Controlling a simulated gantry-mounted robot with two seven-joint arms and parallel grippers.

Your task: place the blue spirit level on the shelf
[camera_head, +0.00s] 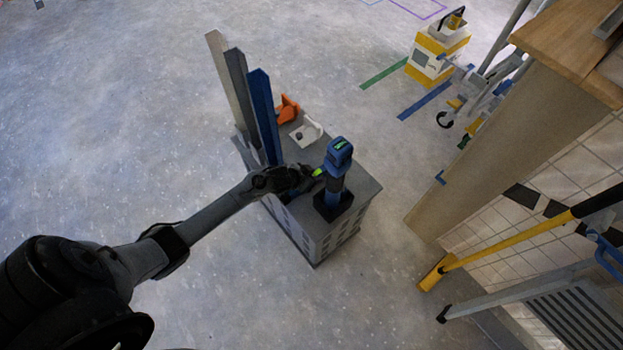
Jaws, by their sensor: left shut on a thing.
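A blue spirit level (264,115) stands upright at the left side of a grey cart (353,193). Its lower end is hidden behind my left gripper. My left gripper (307,177) reaches across the cart top, past the foot of the level. My right gripper is not in view. I cannot tell which surface is the shelf.
A grey bar (220,75) and a dark blue-grey bar (238,85) stand beside the level. An orange tool (288,109) and a white item (307,131) lie behind. A wooden-topped unit (570,40) and a yellow pole (510,238) are at right. Floor at left is clear.

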